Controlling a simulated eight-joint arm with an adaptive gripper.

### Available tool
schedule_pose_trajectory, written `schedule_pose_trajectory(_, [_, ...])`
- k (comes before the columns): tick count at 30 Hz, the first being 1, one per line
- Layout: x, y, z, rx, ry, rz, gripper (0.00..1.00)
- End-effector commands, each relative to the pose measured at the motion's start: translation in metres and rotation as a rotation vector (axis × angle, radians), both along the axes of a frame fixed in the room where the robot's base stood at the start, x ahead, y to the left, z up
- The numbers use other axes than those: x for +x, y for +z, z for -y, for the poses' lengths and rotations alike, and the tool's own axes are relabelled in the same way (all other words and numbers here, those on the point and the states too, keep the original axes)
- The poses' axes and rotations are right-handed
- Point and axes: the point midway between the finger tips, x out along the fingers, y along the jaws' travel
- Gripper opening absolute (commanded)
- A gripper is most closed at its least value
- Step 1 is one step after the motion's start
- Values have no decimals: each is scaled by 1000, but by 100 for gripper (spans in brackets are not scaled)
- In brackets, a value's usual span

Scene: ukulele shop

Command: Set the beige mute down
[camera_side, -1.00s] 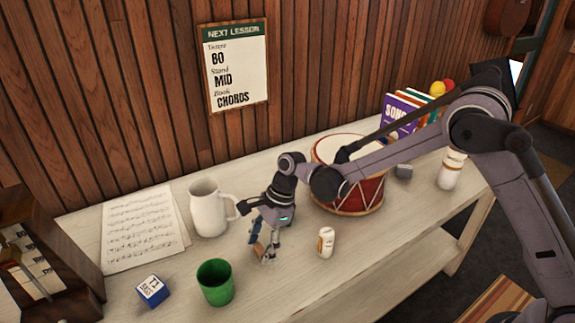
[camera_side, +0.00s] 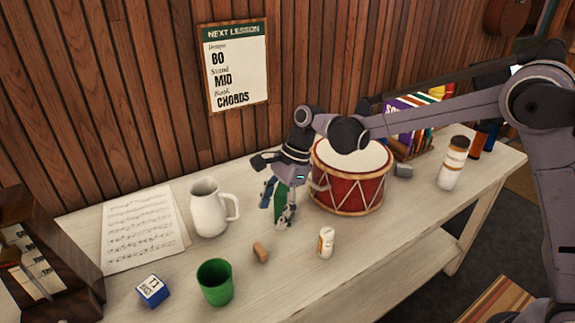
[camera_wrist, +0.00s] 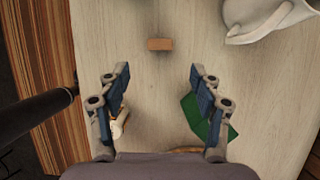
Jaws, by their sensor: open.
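The beige mute (camera_side: 261,252), a small tan block, rests on the pale tabletop between the green cup (camera_side: 215,283) and the small white bottle (camera_side: 326,242). In the wrist view the mute (camera_wrist: 159,44) lies ahead of my fingertips, in full sight and touched by nothing. My gripper (camera_side: 277,204) is open and empty. It hangs above the table, behind the mute and clear of it, left of the drum. In the wrist view its two blue-padded fingers (camera_wrist: 158,76) stand wide apart.
A white pitcher (camera_side: 208,209) stands left of my gripper, and a red drum (camera_side: 348,182) right of it. A green item (camera_side: 282,203) shows partly behind the fingers. A blue block (camera_side: 153,291) and sheet music (camera_side: 140,230) are at left. Bare table surrounds the mute.

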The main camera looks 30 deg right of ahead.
Motion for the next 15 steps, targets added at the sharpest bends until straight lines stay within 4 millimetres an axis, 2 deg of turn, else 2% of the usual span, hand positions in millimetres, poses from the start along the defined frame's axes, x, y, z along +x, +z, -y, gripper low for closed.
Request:
schedule_pose_trajectory(8, [-4, 22, 12, -7, 27, 29, 65])
schedule_pose_trajectory(11, [-13, 35, 25, -26, 93, 95, 65])
schedule_pose_trajectory(15, [-35, 59, 52, -81, 245, 236, 65])
